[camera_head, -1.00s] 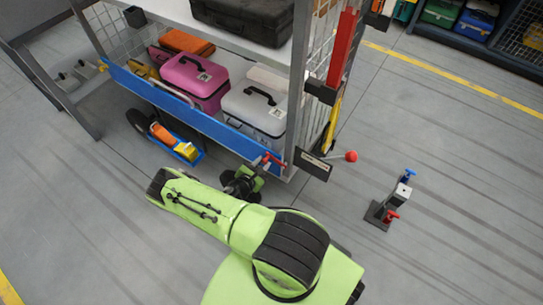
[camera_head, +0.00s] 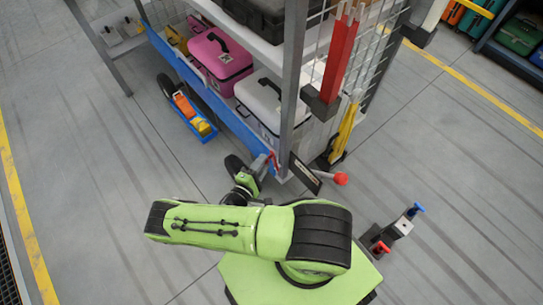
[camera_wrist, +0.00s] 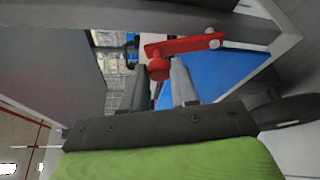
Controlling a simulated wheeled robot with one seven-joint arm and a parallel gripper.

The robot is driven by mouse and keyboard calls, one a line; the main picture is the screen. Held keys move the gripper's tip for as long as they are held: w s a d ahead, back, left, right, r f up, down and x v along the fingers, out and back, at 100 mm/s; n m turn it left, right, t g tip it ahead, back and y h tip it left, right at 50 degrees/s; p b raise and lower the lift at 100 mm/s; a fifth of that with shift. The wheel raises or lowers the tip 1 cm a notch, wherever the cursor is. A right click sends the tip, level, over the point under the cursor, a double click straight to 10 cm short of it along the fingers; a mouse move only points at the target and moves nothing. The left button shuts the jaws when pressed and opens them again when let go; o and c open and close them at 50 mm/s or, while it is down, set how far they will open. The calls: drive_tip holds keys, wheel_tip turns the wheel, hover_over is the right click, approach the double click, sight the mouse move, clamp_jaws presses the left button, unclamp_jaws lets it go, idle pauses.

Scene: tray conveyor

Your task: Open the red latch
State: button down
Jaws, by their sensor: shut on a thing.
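The red latch (camera_head: 273,160) sits at the lower front corner of the shelf cart, at the end of the blue bar. In the wrist view the red latch (camera_wrist: 186,44) is a flat red arm with a round red knob. My gripper (camera_head: 260,166) is at the latch, and in the wrist view its two fingers (camera_wrist: 160,80) stand on either side of the knob, shut on it. The blue bar (camera_head: 205,92) runs along the cart's lower shelf front. In the head view the fingertips are small and partly hidden.
Pink (camera_head: 221,62) and white (camera_head: 262,98) cases stand on the lower shelf behind the bar. A red ball-ended lever (camera_head: 341,179) sticks out right of the corner post. A floor stand (camera_head: 388,234) with red and blue handles is at right.

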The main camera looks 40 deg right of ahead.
drive_tip(key=shift+s+d+m+t+h, duration=0.1)
drive_tip(key=shift+s+m+t+h, duration=0.35)
drive_tip(key=shift+s+m, duration=0.95)
drive_tip(key=shift+w+m, duration=0.2)
drive_tip(key=shift+m, duration=0.1)
drive_tip(key=c, duration=0.9)
unclamp_jaws()
drive_tip(key=shift+o, duration=0.2)
